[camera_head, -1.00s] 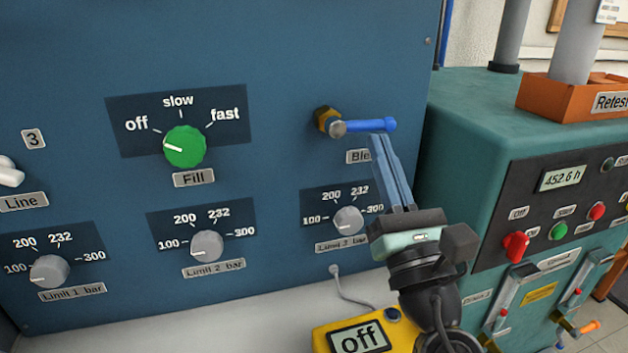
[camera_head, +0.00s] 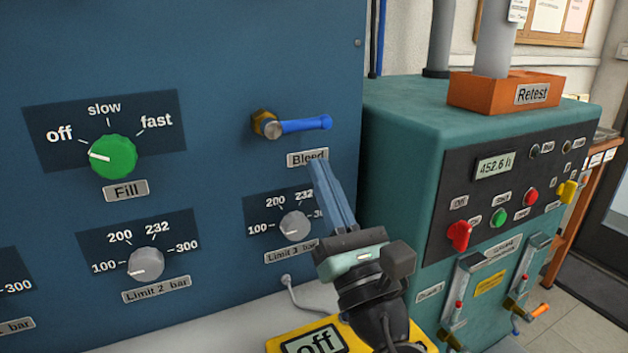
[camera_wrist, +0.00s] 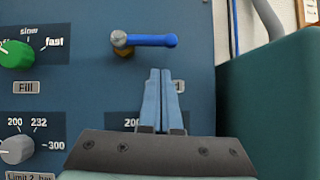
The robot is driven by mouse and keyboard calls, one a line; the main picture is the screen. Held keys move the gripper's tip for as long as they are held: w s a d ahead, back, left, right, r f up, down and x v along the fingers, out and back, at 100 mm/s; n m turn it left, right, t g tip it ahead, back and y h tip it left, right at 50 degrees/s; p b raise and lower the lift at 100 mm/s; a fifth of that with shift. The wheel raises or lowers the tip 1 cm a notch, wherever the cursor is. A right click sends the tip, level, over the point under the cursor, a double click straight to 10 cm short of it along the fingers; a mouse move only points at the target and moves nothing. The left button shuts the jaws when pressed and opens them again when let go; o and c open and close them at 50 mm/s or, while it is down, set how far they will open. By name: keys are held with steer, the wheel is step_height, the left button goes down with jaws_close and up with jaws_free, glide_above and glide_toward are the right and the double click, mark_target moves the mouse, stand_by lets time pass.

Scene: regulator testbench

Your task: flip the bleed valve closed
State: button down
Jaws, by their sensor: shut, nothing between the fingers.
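The bleed valve (camera_head: 292,125) has a blue lever on a brass fitting, mounted on the blue panel above the "Bleed" label (camera_head: 307,158). Its lever points right, close to horizontal. It also shows at the top of the wrist view (camera_wrist: 150,40). My gripper (camera_head: 318,163) is shut and empty, with its blue fingers pointing up. Its fingertips are below the lever and apart from it in the head view. In the wrist view the fingertips (camera_wrist: 160,71) are just below the lever's right half and partly hide the label.
The green Fill knob (camera_head: 113,157) and Limit 2 knob (camera_head: 146,263) are left on the panel. The Limit 3 knob (camera_head: 295,225) is just left of my gripper. A teal cabinet (camera_head: 400,130) stands to the right. A yellow box reading "off" (camera_head: 312,341) is below.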

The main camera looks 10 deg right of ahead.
steer(key=v, duration=1)
steer(key=shift+d+f+b, duration=0.25)
steer(key=shift+f+b, duration=0.05)
steer(key=shift+b, duration=0.05)
steer(key=shift+r, duration=0.1)
